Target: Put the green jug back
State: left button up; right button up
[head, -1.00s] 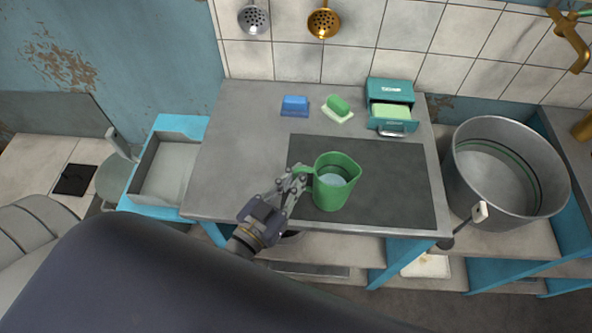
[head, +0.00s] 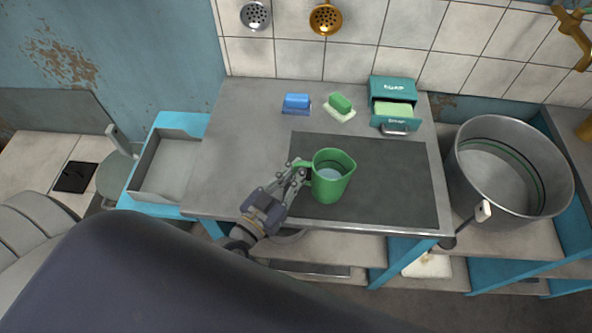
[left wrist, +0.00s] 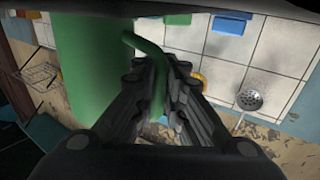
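The green jug (head: 330,186) is upright over the dark mat (head: 392,190) on the grey counter, with pale liquid inside. I cannot tell whether its base touches the mat. Its handle points left, towards my left gripper (head: 301,174). In the left wrist view the jug's green wall (left wrist: 92,75) fills the left side. The handle (left wrist: 159,80) runs between the two fingers of my left gripper (left wrist: 160,92), which are closed around it. My right gripper is not in view.
A blue sponge (head: 297,101), a green soap bar (head: 340,103) and a teal soap box (head: 393,91) stand behind the mat. A large metal pot (head: 467,190) is at the right, and a blue-framed tray (head: 141,196) at the left. The mat's right half is clear.

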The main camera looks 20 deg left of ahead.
pick_arm(q)
jog(key=shift+o, duration=1.3)
jog(key=shift+r, duration=0.1)
jog(key=shift+s, duration=0.15)
jog(key=b+v, duration=0.1)
jog(key=v, duration=0.9)
jog(key=shift+b, duration=0.4)
jog(key=shift+v, duration=0.85)
